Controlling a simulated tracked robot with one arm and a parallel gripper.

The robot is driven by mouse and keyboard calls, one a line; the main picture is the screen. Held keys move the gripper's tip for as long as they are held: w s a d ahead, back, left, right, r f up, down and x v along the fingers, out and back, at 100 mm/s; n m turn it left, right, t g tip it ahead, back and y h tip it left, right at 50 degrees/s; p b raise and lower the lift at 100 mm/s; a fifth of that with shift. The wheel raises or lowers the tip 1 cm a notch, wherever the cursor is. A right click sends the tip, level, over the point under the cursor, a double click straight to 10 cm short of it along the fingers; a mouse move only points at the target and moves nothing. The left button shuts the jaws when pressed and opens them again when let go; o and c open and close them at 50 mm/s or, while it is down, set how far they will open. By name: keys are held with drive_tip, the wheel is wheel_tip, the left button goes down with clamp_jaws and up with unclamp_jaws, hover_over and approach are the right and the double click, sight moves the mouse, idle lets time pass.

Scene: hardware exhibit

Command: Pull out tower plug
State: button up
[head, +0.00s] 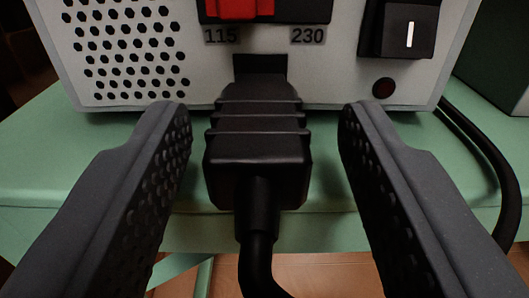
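The tower plug (258,150) is a black ribbed power plug. Its front end sits in the dark socket (260,65) low on the grey tower panel (215,60). Its black cord (258,250) hangs down from the near end. My gripper (260,125) is open, with one dark finger on each side of the plug. A visible gap separates each finger from the plug, wider on the right near the fingertip. The inside of the socket is hidden.
Above the socket is a red voltage switch (237,8) marked 115 and 230. A black rocker switch (400,28) and a small dark red round part (383,88) are to its right. A black cable (490,150) curves down at right. The tower stands on a green table (60,165).

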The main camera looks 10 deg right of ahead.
drive_tip(key=shift+s+a, duration=0.15)
drive_tip(key=shift+s, duration=0.25)
drive_tip(key=s+a+p, duration=0.1)
drive_tip(key=s+p, duration=0.1)
drive_tip(key=s, duration=1.1)
drive_tip(key=shift+a, duration=0.2)
drive_tip(key=shift+w, duration=0.1)
drive_tip(key=w+d+r+g+y+p, duration=0.1)
drive_tip(key=d+r+y, duration=0.1)
drive_tip(key=r, duration=1.4)
drive_tip(key=w+d+r+g+y, duration=0.1)
drive_tip(key=d+r+y, duration=0.1)
drive_tip(key=r, duration=1.3)
drive_tip(key=s+d+r, duration=0.5)
drive_tip(key=s+r, duration=0.2)
drive_tip(key=r, duration=0.1)
drive_tip(key=s+d+r+n+h, duration=0.1)
drive_tip(key=s+d+r, duration=0.4)
drive_tip(key=s+r, duration=0.3)
drive_tip(key=s+d+r+p, duration=0.1)
drive_tip(key=s+d+r, duration=0.4)
drive_tip(key=s+r, duration=0.3)
wheel_tip(320, 180, up, 2)
drive_tip(key=shift+d+r+h, duration=0.1)
drive_tip(key=shift+d+h, duration=0.15)
drive_tip(key=shift+h, duration=0.15)
